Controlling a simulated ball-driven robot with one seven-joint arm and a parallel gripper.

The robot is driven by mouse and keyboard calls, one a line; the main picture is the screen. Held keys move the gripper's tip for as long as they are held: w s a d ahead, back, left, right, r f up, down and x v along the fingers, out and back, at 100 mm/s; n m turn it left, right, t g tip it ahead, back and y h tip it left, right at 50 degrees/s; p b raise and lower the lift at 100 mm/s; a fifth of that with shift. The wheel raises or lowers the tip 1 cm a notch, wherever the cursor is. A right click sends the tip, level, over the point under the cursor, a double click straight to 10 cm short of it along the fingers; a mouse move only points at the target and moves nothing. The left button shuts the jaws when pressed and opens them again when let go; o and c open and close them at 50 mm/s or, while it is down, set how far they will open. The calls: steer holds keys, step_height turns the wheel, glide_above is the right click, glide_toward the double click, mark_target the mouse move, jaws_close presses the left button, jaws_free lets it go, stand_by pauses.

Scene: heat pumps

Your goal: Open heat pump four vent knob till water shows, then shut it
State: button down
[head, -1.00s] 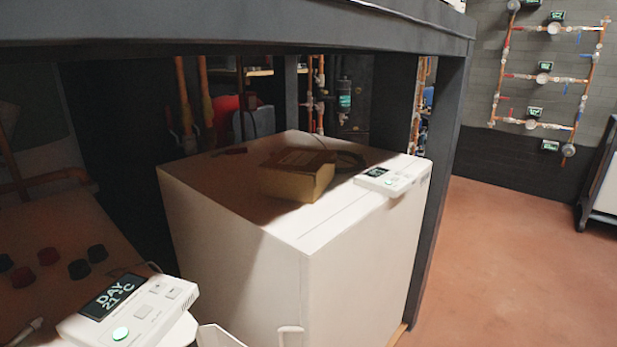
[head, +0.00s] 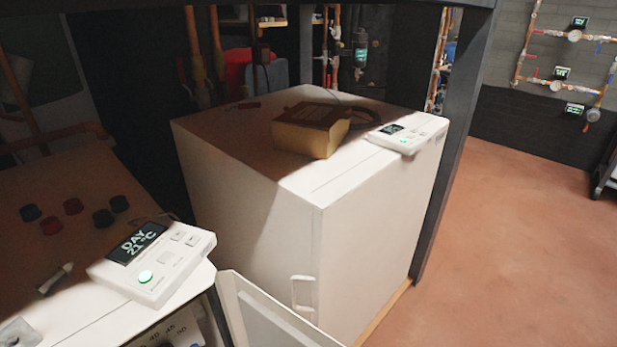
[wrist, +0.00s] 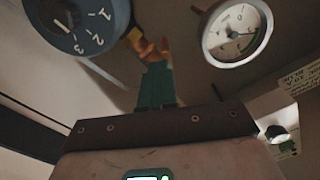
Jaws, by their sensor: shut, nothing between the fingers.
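In the wrist view, my gripper (wrist: 150,52) shows teal fingers held together with orange tips, shut and empty. The tips are close to a small yellow fitting (wrist: 135,36); I cannot tell whether they touch it or whether it is the vent knob. A blue-rimmed numbered dial (wrist: 78,22) is left of the tips, and a round gauge (wrist: 237,33) is to the right. In the head view, a white unit with a DAY 21 °C controller (head: 152,262) stands at lower left, its white front panel (head: 262,312) swung open. No unit number is readable. No water is visible.
A second white unit (head: 370,220) stands close beside it, with a cardboard box (head: 312,130) and another controller (head: 408,133) on top. A dark frame post (head: 445,140) rises behind its right side. Red-brown floor (head: 530,240) is clear at right.

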steer(key=p+v, duration=0.1)
steer(key=v, duration=0.5)
steer(key=shift+s+a+f+p, duration=0.1)
steer(key=shift+a+f+p, duration=0.05)
steer(key=shift+f+p, duration=0.15)
stand_by(0.3)
